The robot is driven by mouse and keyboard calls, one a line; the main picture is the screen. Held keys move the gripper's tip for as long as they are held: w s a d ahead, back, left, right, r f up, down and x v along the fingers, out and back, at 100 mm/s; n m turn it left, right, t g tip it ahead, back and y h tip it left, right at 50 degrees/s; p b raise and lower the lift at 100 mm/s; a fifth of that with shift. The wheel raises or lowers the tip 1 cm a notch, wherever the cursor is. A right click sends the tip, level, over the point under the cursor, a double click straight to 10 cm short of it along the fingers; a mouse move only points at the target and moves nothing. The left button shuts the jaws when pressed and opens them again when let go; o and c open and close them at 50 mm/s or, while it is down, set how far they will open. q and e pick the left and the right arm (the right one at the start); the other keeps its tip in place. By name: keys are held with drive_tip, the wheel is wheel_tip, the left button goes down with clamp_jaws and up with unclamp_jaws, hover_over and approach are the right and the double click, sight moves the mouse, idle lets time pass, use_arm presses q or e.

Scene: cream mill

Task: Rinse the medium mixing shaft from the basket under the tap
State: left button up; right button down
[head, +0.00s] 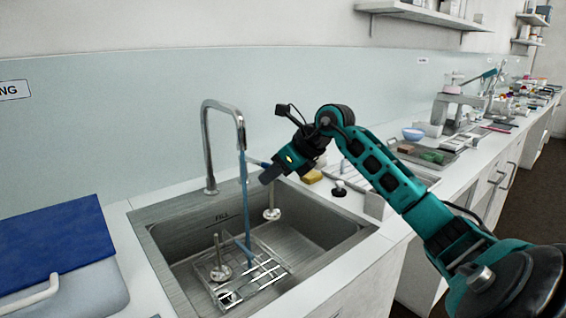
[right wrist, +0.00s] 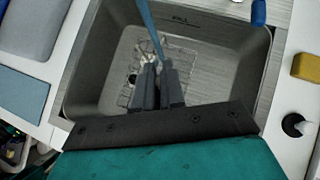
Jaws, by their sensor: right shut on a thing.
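My right gripper (head: 268,177) is over the sink, shut on a metal mixing shaft (head: 271,213). The shaft hangs upright with its disc end down, apart from and to the right of the blue water stream (head: 245,200). The stream falls from the curved tap (head: 208,150) into the sink. The wire basket (head: 262,280) lies on the sink floor, with another disc-ended shaft (head: 217,256) standing at its left. In the right wrist view, the closed fingers (right wrist: 160,70) hide most of the held shaft. The stream (right wrist: 150,28) passes beyond them. My left gripper is out of view.
The sink (head: 160,240) has a raised rim. A blue-covered box (head: 55,245) stands at its left. Trays and equipment fill the counter farther right.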

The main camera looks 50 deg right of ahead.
drive_tip(key=shift+w+a+f+p, duration=0.25)
drive_tip(key=shift+w+p, duration=0.2)
drive_tip(key=shift+w, duration=0.45)
drive_tip(key=shift+w+a+f+p, duration=0.1)
drive_tip(key=shift+w+a+p, duration=0.25)
drive_tip(key=shift+w, duration=0.55)
drive_tip(key=shift+w+a+f+p, duration=0.2)
drive_tip(key=shift+w+p, duration=0.3)
drive_tip(key=shift+w, duration=0.4)
drive_tip(key=shift+d, duration=0.15)
drive_tip(key=shift+w+d, duration=0.2)
drive_tip(key=shift+d, duration=0.25)
drive_tip(key=shift+s+a, duration=0.1)
drive_tip(key=shift+a, duration=0.1)
drive_tip(key=shift+s+a, duration=0.1)
drive_tip(key=shift+a, duration=0.3)
